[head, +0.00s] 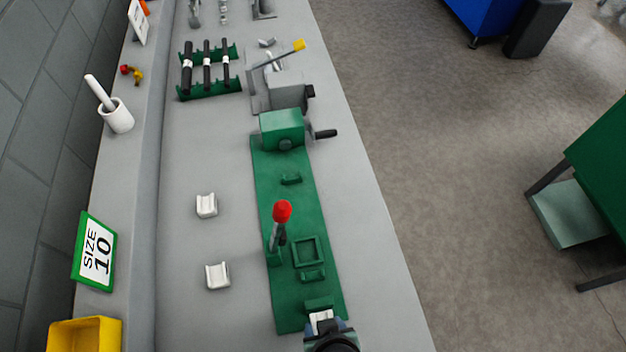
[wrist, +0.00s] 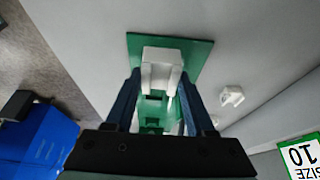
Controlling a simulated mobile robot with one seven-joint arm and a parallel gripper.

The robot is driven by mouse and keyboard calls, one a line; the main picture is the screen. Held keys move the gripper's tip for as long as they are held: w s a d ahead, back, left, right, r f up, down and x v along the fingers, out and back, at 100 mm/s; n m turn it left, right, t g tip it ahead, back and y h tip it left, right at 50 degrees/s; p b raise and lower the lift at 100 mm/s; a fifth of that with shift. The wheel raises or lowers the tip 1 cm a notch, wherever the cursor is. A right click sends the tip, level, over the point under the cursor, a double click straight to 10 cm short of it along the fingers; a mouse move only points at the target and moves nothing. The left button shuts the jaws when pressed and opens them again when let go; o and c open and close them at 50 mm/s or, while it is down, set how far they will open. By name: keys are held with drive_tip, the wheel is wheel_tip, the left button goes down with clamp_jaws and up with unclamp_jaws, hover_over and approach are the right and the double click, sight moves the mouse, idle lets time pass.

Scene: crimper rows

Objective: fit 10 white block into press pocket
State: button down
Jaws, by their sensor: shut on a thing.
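My gripper (head: 330,338) is at the near end of the green press base (head: 285,312). It is shut on a white block (head: 321,316), which also shows between the blue fingers in the wrist view (wrist: 161,62). The block is over or at the near end of the base, next to a small green bracket (head: 318,304); I cannot tell whether it touches. A square green frame (head: 307,243), which looks like a pocket, lies farther along the base and looks empty. A red-knobbed lever (head: 282,212) stands beside it. Two other white blocks (head: 206,205) (head: 217,275) lie on the bench.
A SIZE 10 sign (head: 95,252) and a yellow bin (head: 84,335) are on the left ledge. A green housing with a black handle (head: 282,130), a grey lever tool (head: 285,88) and a rack of black rods (head: 207,68) stand farther along. The bench right of the base is clear.

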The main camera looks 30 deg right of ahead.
drive_tip(key=shift+w+d+r, duration=0.1)
drive_tip(key=shift+w+d, duration=0.1)
drive_tip(key=shift+d, duration=0.1)
drive_tip(key=w+d+p, duration=0.1)
drive_tip(key=w, duration=0.4)
drive_tip(key=w+d+f+p, duration=0.1)
drive_tip(key=w+d, duration=0.1)
drive_tip(key=w, duration=0.4)
drive_tip(key=w+d+f+p, duration=0.1)
drive_tip(key=w+p, duration=0.1)
drive_tip(key=w, duration=0.3)
drive_tip(key=shift+w+d+f, duration=0.2)
drive_tip(key=shift+w+d, duration=0.1)
drive_tip(key=shift+f, duration=2.35)
drive_tip(key=shift+f, duration=0.1)
drive_tip(key=shift+c, duration=1.3)
unclamp_jaws()
drive_tip(key=v, duration=1.2)
drive_tip(key=shift+p, duration=0.3)
drive_tip(key=shift+s, duration=0.1)
